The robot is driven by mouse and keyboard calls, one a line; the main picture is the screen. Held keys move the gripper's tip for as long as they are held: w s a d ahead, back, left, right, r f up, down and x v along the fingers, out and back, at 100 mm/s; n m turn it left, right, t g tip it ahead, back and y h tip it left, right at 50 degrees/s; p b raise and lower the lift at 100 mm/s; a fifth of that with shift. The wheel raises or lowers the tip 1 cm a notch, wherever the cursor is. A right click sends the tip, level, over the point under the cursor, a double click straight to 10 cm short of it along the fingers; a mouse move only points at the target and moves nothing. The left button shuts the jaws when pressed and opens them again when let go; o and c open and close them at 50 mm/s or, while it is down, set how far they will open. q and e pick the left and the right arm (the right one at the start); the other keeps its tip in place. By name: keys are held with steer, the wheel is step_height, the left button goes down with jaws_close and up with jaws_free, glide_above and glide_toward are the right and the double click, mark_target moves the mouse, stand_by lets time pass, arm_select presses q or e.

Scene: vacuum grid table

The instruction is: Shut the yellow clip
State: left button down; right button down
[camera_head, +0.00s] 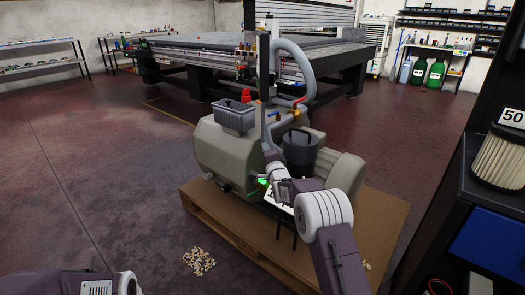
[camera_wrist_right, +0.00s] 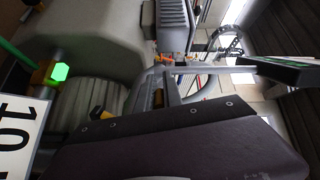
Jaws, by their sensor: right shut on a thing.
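The dark filter canister (camera_head: 299,158) stands upright on the grey-green pump, with its lid on. A small yellow piece, which looks like the yellow clip (camera_wrist_right: 98,112), shows beside the dark edge of my right gripper in the right wrist view. My right gripper (camera_head: 272,172) is at the lower left side of the canister in the head view. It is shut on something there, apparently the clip. The fingertips and most of the clip are hidden. My left gripper is out of view; only part of that arm shows at the bottom left.
The pump (camera_head: 222,155) sits on a wooden pallet (camera_head: 235,225). A green light (camera_wrist_right: 60,72) and a white label (camera_wrist_right: 15,130) are close to my right gripper. A grey hose (camera_head: 305,65) rises behind the canister. A dark shelf with a pleated filter (camera_head: 503,155) stands at the right.

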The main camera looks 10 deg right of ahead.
steer(key=shift+d+r+m, duration=0.2)
steer(key=shift+d+m, duration=0.35)
steer(key=shift+m, duration=0.25)
steer(key=c, duration=1.5)
jaws_free()
steer(key=shift+s+p, duration=0.1)
steer(key=shift+p, duration=0.25)
steer(key=s, duration=0.9)
